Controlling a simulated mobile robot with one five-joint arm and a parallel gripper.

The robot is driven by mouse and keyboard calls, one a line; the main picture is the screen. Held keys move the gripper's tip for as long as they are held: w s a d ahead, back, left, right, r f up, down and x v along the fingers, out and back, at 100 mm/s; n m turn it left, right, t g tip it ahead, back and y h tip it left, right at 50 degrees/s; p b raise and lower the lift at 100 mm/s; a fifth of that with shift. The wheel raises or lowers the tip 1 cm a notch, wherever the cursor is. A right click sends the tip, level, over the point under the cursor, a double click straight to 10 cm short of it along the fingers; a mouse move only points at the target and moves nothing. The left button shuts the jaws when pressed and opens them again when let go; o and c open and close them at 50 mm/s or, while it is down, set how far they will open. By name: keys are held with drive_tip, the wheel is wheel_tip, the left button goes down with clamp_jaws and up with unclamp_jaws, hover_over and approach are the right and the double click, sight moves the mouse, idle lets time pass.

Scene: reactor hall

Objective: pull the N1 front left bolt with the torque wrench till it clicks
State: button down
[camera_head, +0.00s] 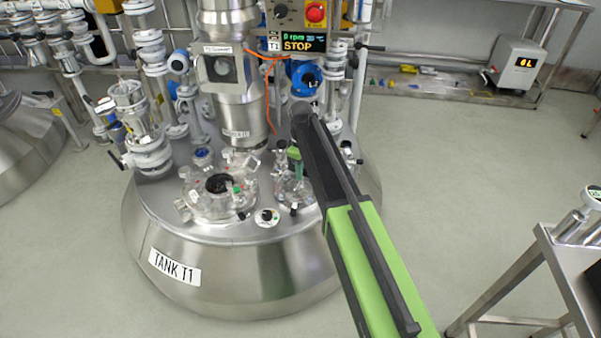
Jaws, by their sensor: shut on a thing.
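The steel vessel marked TANK T1 (175,267) stands in the middle, its lid crowded with fittings. My green and black arm reaches from the lower right over the right part of the lid. My gripper (293,168) is small in view, beside the arm's far end, close above a fitting on the lid's right front. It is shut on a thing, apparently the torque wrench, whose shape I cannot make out. The arm covers part of this spot. No N1 label is readable, and I cannot pick out the front left bolt or tell whether the wrench touches it.
A round clear-rimmed port (219,196) with a dark opening lies left of my gripper. A display (303,43) reads STOP beside a red button (316,11). A steel table (562,262) stands at right; the floor between is clear.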

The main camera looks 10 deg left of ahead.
drive_tip(key=d+f+n+b, duration=0.1)
drive_tip(key=n, duration=0.1)
drive_tip(key=w+d+f+n+b, duration=0.1)
drive_tip(key=f+n+b, duration=0.1)
drive_tip(key=n, duration=0.1)
drive_tip(key=f+n+b, duration=0.2)
drive_tip(key=shift+w+d, duration=0.2)
drive_tip(key=shift+d, duration=0.2)
drive_tip(key=s+m, duration=0.3)
drive_tip(key=s, duration=0.1)
drive_tip(key=shift+s+d+r+m+p, duration=0.1)
drive_tip(key=shift+d+r+m+p, duration=0.05)
drive_tip(key=shift+r+m+p, duration=0.15)
drive_tip(key=s+a+m, duration=1)
drive_tip(key=a+m, duration=0.1)
drive_tip(key=m, duration=0.6)
drive_tip(key=shift+n, duration=0.9)
drive_tip(key=r+p, duration=0.1)
drive_tip(key=d+r+p, duration=0.1)
drive_tip(key=r+p, duration=0.2)
drive_tip(key=shift+w+d+r, duration=0.15)
drive_tip(key=shift+w+d, duration=0.1)
drive_tip(key=shift+d, duration=0.15)
